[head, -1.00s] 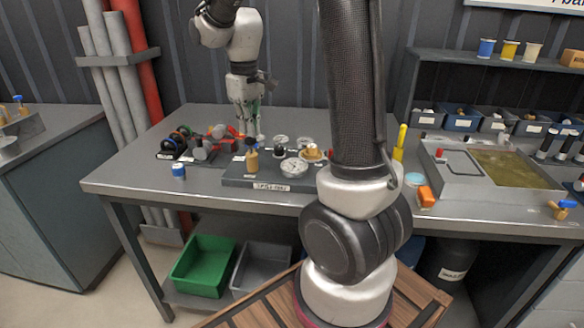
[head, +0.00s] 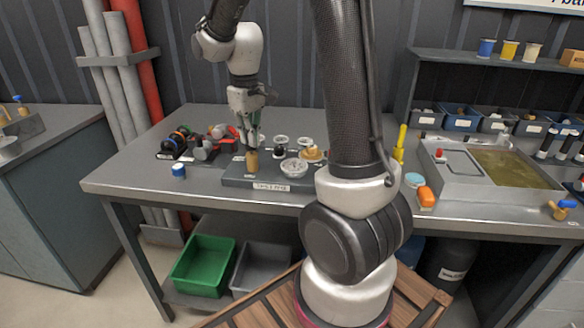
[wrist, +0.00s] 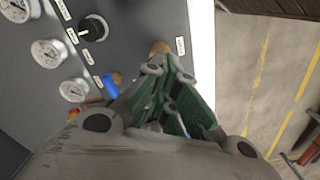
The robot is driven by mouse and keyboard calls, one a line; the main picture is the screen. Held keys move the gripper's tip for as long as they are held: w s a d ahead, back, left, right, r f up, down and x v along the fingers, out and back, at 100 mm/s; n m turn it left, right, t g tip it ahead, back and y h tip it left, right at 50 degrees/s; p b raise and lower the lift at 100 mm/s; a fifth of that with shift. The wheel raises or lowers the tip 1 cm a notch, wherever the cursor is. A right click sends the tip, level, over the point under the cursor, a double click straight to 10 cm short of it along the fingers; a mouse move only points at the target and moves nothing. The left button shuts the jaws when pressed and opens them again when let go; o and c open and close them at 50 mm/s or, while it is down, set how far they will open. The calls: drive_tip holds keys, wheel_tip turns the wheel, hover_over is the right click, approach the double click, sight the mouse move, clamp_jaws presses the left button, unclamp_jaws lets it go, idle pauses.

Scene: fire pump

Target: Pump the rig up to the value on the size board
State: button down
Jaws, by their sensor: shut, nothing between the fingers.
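The rig is a dark grey base plate (head: 235,180) with a white label on its front edge, on the bench. A tan wooden-looking post (head: 252,162) stands at its left; its rounded top (wrist: 160,48) shows in the wrist view just beyond my fingertips. A white-faced gauge (head: 294,168) sits to the right of the post. My gripper (head: 249,143) points down, shut and empty, at the top of the post; whether it touches is unclear. Its green-padded fingers (wrist: 172,80) show in the wrist view. No size board reading is legible.
More gauges (wrist: 48,52), a black knob (wrist: 93,28) and a blue part (wrist: 110,85) stand on the rig. Coloured rings and fittings (head: 185,142) lie to its left, near a blue-topped cap (head: 178,170). A metal tray (head: 450,185) is at right. The bench's front left is clear.

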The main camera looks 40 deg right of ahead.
drive_tip(key=shift+f, duration=0.3)
drive_tip(key=shift+r, duration=1.8)
drive_tip(key=shift+f, duration=0.1)
drive_tip(key=shift+f, duration=1.65)
drive_tip(key=shift+r, duration=1.75)
